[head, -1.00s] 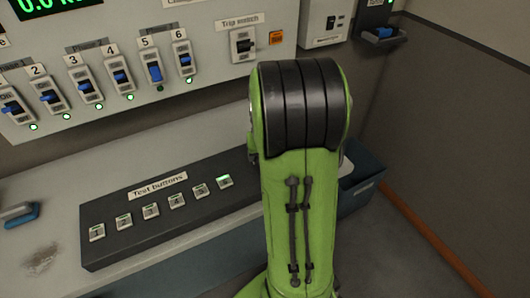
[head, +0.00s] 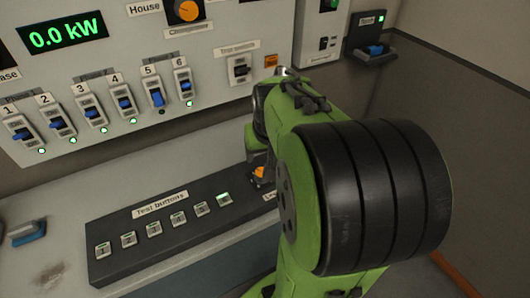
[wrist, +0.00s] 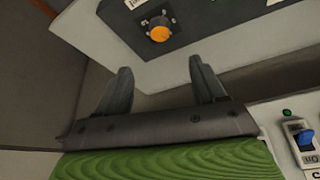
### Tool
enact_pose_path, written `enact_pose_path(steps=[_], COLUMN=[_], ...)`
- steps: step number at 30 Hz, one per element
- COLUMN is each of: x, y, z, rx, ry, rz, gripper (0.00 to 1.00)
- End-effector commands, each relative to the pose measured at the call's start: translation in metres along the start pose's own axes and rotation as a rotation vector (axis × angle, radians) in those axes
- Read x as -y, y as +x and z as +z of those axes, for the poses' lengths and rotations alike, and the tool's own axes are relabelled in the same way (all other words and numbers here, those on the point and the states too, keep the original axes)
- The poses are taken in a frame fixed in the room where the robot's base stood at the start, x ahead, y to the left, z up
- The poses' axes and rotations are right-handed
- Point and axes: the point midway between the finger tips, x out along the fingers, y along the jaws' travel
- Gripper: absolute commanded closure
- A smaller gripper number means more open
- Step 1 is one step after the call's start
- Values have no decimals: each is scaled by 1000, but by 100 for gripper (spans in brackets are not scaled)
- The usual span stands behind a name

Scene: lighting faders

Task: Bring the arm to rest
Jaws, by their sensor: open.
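My green arm (head: 300,170) rises in front of the wall panel in the head view, its black-banded joint large and close to the camera. My gripper shows in the wrist view (wrist: 160,66) with its two dark fingers spread apart and nothing between them. In the head view the arm's far end is near the right end of the test-button box, mostly hidden behind the arm. An orange knob (wrist: 160,31) on a dark surface shows beyond the fingers, apart from them.
The test-button box (head: 120,262) lies on the grey counter (head: 30,185). A blue handle (head: 27,233) is at the left. A dark wall (head: 440,120) stands to the right.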

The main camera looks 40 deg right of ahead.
Motion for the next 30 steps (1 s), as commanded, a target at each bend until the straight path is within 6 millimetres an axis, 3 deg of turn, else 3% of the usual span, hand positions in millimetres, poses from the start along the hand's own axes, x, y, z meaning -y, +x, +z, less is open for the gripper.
enact_pose_path(steps=[14,17,20,24,27,30], x=[0,11,48,93,102,103], y=[1,-10,-51,-113,-136,-144], z=[0,4,27,88,126,145], rx=[1,-6,-32,-67,-85,-95], ry=[0,-27,-139,-359,-476,-535], rz=[0,-17,-85,-191,-236,-255], gripper=[31,31,31,31,31,31])
